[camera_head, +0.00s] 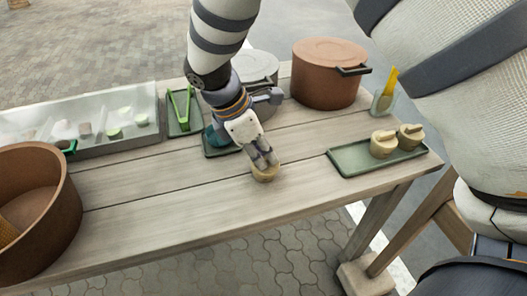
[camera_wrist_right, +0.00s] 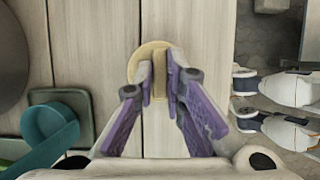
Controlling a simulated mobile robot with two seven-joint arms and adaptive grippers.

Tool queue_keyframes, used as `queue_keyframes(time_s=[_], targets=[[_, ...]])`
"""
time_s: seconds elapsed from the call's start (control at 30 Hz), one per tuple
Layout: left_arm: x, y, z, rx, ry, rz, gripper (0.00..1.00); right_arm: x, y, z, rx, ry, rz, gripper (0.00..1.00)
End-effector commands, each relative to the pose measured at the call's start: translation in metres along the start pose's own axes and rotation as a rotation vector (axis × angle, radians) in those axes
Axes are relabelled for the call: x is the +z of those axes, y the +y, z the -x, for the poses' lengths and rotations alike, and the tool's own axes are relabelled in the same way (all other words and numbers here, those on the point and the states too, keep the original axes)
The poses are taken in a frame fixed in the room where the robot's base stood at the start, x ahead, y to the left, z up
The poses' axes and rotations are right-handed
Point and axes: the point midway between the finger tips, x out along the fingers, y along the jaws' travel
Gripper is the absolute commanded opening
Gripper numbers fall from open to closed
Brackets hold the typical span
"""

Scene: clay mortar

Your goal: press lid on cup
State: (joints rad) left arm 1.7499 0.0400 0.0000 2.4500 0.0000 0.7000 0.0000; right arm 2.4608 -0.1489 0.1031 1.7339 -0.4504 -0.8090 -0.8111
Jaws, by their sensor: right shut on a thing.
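My right gripper (camera_head: 262,162) points down over the middle of the wooden table, near its front edge. In the right wrist view its fingers (camera_wrist_right: 160,78) are shut on the raised grip of a round beige lid (camera_wrist_right: 136,66). The beige piece under the fingers also shows in the head view (camera_head: 264,175). Whether a cup is beneath the lid is hidden by the lid and fingers. My left gripper is not in view.
A brown lidded pot (camera_head: 325,80) and a grey pot (camera_head: 255,66) stand at the back. A brown open pot (camera_head: 50,225) and a clear-covered container (camera_head: 100,100) are at the left. Green tongs (camera_head: 181,110) and a teal item (camera_head: 215,136) lie behind the gripper.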

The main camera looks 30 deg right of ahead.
Motion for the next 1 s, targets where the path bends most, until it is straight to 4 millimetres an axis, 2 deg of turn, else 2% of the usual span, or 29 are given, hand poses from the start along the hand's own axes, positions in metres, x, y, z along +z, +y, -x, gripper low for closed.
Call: queue_keyframes(time_s=[0.27,0.3,0.37,0.63,0.73,1.0], targets=[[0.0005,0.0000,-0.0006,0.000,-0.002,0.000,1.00,-0.0004,-0.0017,-0.0024,-0.007,-0.002,0.002,0.00],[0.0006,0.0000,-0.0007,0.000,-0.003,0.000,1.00,-0.0004,-0.0018,-0.0025,-0.007,-0.002,0.002,0.20],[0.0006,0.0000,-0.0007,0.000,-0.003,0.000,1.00,-0.0005,-0.0019,-0.0027,-0.008,-0.002,0.002,0.33],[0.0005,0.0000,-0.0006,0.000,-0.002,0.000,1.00,-0.0004,-0.0015,-0.0023,-0.007,-0.002,0.002,0.34],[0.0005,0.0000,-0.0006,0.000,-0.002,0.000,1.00,-0.0004,-0.0014,-0.0020,-0.006,-0.002,0.002,0.55],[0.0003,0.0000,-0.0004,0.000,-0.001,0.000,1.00,-0.0001,-0.0010,-0.0012,-0.004,-0.002,0.001,0.55]])
